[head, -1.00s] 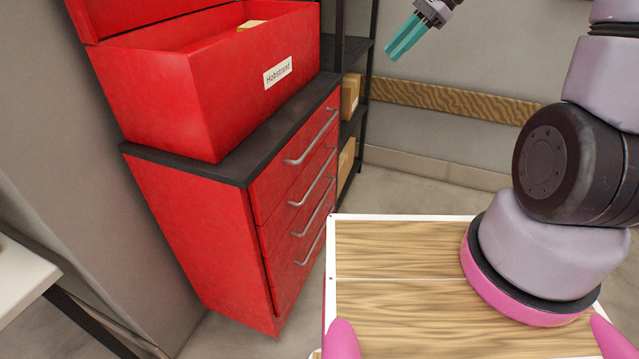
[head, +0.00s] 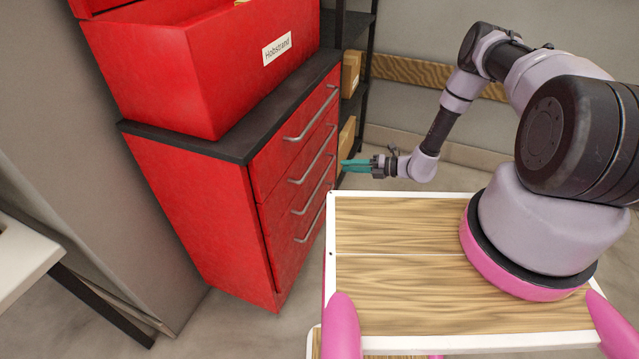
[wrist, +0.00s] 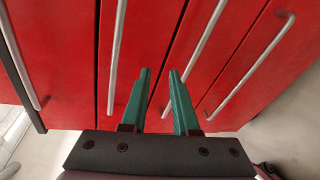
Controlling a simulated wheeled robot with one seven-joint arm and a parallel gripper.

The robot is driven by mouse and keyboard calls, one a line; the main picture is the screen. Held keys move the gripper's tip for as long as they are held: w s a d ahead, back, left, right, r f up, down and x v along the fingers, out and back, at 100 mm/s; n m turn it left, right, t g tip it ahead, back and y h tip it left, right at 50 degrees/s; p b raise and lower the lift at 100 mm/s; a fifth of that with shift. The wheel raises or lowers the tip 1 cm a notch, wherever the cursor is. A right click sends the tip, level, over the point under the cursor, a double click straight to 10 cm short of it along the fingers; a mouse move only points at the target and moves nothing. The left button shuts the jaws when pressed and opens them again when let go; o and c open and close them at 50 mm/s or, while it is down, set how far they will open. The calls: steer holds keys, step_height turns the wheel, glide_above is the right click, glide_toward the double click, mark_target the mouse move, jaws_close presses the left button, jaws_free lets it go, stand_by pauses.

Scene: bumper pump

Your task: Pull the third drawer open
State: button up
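The red cabinet (head: 195,220) has a column of drawers, all looking shut, each with a long silver bar handle. The third drawer's handle (head: 313,191) also shows in the wrist view (wrist: 205,40). My gripper (head: 343,166) has teal fingers pointing left at the drawer fronts, a little to the right of the handles in the head view. In the wrist view my gripper (wrist: 159,71) is open with nothing held. The third handle slants past the right finger, with its lower end seen between the fingers. Contact cannot be told.
An open red toolbox (head: 220,75) stands on the cabinet's dark top. A dark shelf rack (head: 369,62) with cardboard boxes (head: 350,75) is behind. My wood-topped base is at the lower right. A white table (head: 22,265) is at the left. Some floor is free before the cabinet.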

mark_target(320, 181)
step_height(320, 181, down, 7)
steer(key=s+m+t, duration=0.2)
steer(key=s+m, duration=0.1)
steer(key=x, duration=1.1)
steer(key=shift+s+a, duration=0.1)
jaws_close()
stand_by(0.8)
